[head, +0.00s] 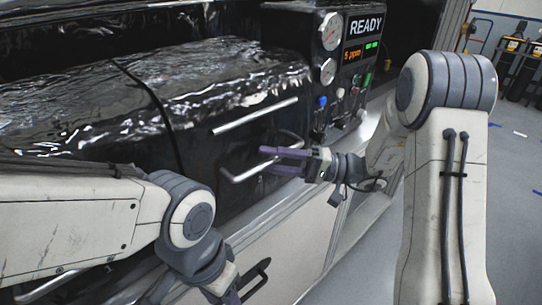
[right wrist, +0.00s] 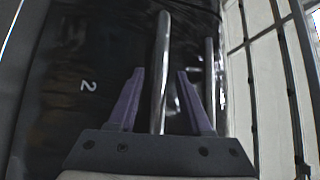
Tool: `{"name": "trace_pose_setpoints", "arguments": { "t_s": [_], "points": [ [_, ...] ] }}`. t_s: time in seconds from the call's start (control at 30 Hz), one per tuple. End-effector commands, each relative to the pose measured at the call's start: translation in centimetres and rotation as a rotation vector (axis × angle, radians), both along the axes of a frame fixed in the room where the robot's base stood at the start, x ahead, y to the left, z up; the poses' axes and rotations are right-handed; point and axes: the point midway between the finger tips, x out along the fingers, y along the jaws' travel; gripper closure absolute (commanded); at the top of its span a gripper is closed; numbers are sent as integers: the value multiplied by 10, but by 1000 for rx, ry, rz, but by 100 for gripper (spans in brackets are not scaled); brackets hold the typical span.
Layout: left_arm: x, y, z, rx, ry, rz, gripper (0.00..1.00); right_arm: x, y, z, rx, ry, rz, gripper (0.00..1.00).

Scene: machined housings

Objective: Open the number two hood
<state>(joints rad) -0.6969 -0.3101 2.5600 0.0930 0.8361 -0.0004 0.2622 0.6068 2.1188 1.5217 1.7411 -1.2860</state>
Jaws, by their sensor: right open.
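The number two hood (right wrist: 60,100) is a glossy black panel with a white "2" on it in the right wrist view. In the head view the black hood surface (head: 215,85) fills the upper left. A bent metal handle (head: 238,177) stands out from its front. My right gripper (head: 266,160) has its purple fingers open at this handle. In the right wrist view a metal bar (right wrist: 161,60) runs between the open fingers (right wrist: 160,73), with a gap on each side. My left gripper (head: 232,295) is mostly cut off at the bottom edge, so its jaws cannot be judged.
A straight metal bar (head: 255,116) sits above the handle. A black control panel (head: 340,65) with gauges, knobs and a "READY" display stands to the right of the hood. White lower panels (head: 290,235) lie below. Open grey floor (head: 515,210) is at the right.

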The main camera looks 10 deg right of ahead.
Motion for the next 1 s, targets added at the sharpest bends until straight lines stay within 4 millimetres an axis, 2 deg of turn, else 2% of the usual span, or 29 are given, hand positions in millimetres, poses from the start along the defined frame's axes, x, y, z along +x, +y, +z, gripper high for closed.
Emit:
{"name": "trace_pose_setpoints", "arguments": {
  "t_s": [0.2, 0.23, 0.3, 0.37, 1.0],
  "points": [
    [0, 0, 0, 0, 0, 0, 50, 0, 1, -1, 0, 0, 0, 50],
    [0, 0, 0, 0, 0, 0, 50, 0, 0, -1, -1, 0, 0, 54],
    [0, 0, 0, 0, 0, 0, 50, 0, 0, -1, -1, 0, 0, 81],
    [0, 0, 0, 0, 0, 0, 50, 0, 0, 0, -1, 0, 0, 100],
    [0, 0, 0, 0, 0, 0, 50, 0, 0, 0, -1, 0, 0, 100]
  ]
}}
